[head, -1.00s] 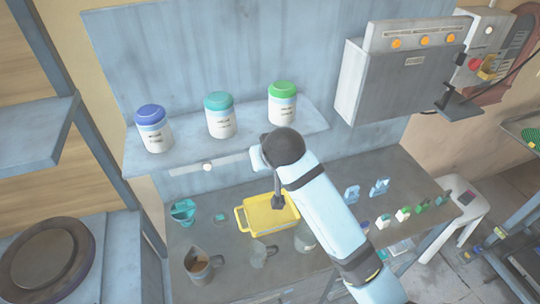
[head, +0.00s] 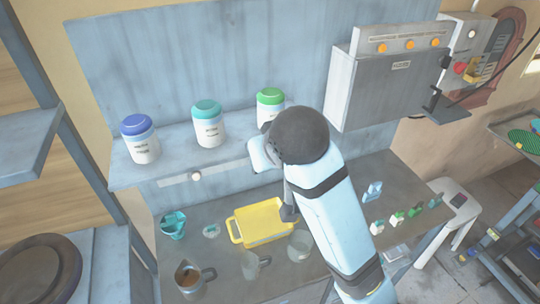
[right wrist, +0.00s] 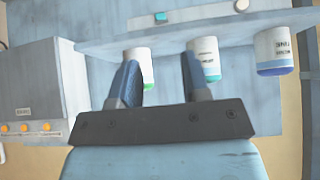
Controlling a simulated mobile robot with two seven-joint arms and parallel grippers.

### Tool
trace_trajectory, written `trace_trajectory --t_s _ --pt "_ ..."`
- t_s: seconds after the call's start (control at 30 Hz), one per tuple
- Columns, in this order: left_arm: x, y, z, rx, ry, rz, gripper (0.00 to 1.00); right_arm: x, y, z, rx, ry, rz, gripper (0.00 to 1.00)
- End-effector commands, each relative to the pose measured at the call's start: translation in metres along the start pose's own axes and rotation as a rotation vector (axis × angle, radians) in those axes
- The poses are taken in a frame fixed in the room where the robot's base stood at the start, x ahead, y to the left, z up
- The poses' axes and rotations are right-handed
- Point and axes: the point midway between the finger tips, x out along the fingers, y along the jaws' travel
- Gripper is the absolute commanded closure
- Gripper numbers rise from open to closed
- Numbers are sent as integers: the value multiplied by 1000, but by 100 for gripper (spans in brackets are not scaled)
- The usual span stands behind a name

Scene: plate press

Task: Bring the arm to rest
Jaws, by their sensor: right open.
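My right arm (head: 335,205) reaches in from the lower right in the head view, its dark rounded joint raised in front of the shelf. My right gripper (right wrist: 161,75) is open and empty in the right wrist view, its two blue-grey fingers apart. The jars show upside down beyond them, with no visible contact. In the head view the arm mostly hides this gripper. My left gripper is not in view.
Jars with blue (head: 139,124), teal (head: 207,109) and green (head: 270,96) lids stand on the shelf (head: 160,173). Below, a yellow tray (head: 236,232), a brown-filled jug (head: 190,278) and small bottles are on the bench. A grey control box (head: 385,80) hangs at right.

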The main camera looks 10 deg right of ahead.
Motion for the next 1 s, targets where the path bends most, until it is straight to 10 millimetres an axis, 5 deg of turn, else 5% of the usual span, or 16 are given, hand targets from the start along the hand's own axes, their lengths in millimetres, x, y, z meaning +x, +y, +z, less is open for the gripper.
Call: trace_trajectory --t_s 0.33,0.47,0.77,1.0 --pt "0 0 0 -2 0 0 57 3 0 2 0 0 -2 57" --pt "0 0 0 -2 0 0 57 26 5 16 1 7 -19 57" --pt "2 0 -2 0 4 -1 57 122 28 112 9 85 -81 57" --pt "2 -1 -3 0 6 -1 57 168 53 223 6 168 -90 57"
